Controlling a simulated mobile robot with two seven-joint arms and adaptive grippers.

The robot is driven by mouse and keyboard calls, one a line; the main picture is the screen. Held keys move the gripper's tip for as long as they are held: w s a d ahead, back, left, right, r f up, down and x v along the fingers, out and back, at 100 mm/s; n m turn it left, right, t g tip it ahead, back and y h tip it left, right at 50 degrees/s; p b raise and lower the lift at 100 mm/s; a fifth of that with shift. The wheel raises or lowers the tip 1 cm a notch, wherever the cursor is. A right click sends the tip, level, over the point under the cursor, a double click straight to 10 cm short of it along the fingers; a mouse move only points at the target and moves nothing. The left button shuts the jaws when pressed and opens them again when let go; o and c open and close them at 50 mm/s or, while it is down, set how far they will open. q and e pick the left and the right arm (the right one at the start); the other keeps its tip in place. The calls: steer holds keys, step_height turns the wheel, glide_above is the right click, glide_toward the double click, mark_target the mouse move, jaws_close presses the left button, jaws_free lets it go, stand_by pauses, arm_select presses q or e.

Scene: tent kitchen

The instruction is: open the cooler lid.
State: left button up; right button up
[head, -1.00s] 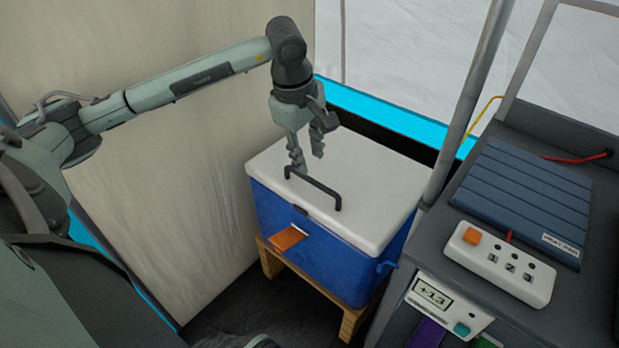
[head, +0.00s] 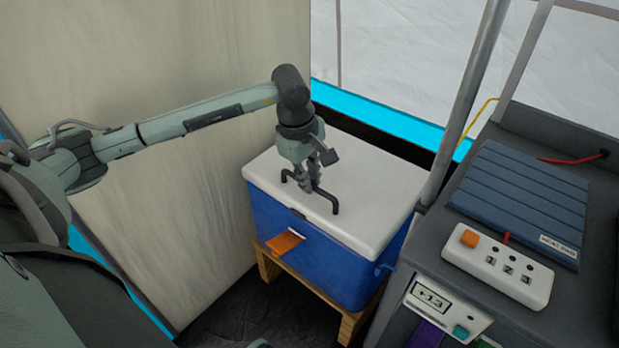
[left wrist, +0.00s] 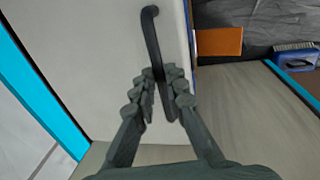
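The cooler (head: 335,268) has a blue body and a white lid (head: 375,190), which lies flat and closed on it. A black bar handle (head: 325,195) stands on the lid near its front edge. An orange latch tab (head: 285,242) sticks out from the cooler's front. My left gripper (head: 311,187) points down over the lid with its fingers closed around the handle. The left wrist view shows the handle (left wrist: 152,35) running between the fingertips (left wrist: 161,76). The fingers hide part of the bar. My right gripper is not in view.
The cooler rests on a low wooden stand (head: 347,325). A metal pole (head: 455,120) and a dark bench with a blue heat pad (head: 525,200) and a white switch box (head: 497,267) stand close on the right. A beige panel (head: 165,215) rises at the left.

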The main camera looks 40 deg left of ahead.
arm_select(q)
jaws_close()
steer(key=shift+r, duration=0.1)
